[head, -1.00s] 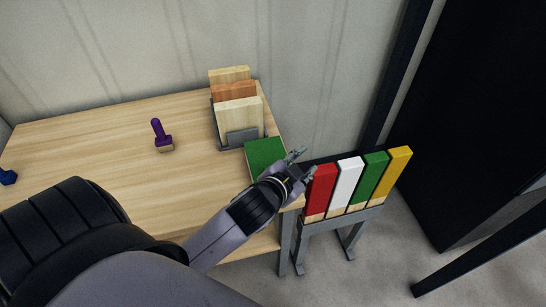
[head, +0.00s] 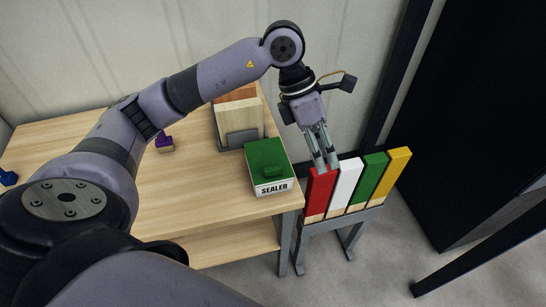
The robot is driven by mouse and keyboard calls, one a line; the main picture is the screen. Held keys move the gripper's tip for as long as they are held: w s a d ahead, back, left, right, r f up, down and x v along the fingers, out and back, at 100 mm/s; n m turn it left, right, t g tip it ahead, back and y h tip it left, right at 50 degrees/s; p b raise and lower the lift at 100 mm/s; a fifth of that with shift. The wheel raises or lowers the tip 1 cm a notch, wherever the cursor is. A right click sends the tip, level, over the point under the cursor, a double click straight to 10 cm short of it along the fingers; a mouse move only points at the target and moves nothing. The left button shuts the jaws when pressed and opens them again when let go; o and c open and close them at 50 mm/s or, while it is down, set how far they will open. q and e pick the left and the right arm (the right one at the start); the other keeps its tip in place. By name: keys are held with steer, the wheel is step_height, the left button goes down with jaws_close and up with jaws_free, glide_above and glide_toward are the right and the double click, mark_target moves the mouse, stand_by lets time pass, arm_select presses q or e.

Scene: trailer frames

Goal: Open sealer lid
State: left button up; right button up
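The sealer (head: 273,187) is a small box with a white front marked "SEALER". It stands at the right end of the wooden table. Its green lid (head: 262,153), with a raised green handle (head: 273,171) near the front, lies closed on top. My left gripper (head: 327,167) is to the right of the sealer, apart from it, with its fingers pointing down. A gap shows between the two fingers, and nothing is seen between them. The fingertips overlap the top of the red block in the picture; I cannot tell whether they touch it. My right gripper is not in view.
Red (head: 320,190), white (head: 347,181), green (head: 370,177) and yellow (head: 395,174) blocks stand on a grey stand beside the table. Wooden boards (head: 238,117) stand in a holder behind the sealer. A purple-handled stamp (head: 165,143) is further left. The table (head: 205,205) is clear in front.

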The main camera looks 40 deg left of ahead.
mark_target(273, 168)
arm_select(q)
steer(key=w+a+r+n+y, duration=0.15)
steer(key=a+y, duration=0.35)
steer(key=a, duration=0.8)
steer(key=f+p, duration=0.1)
steer(key=f, duration=0.4)
steer(key=f+p, duration=0.1)
steer(key=f, duration=0.5)
steer(key=f+p, duration=0.1)
steer(key=f, duration=0.4)
steer(key=shift+s+d+f+p, duration=0.25)
steer(key=shift+f+p, duration=0.15)
jaws_close()
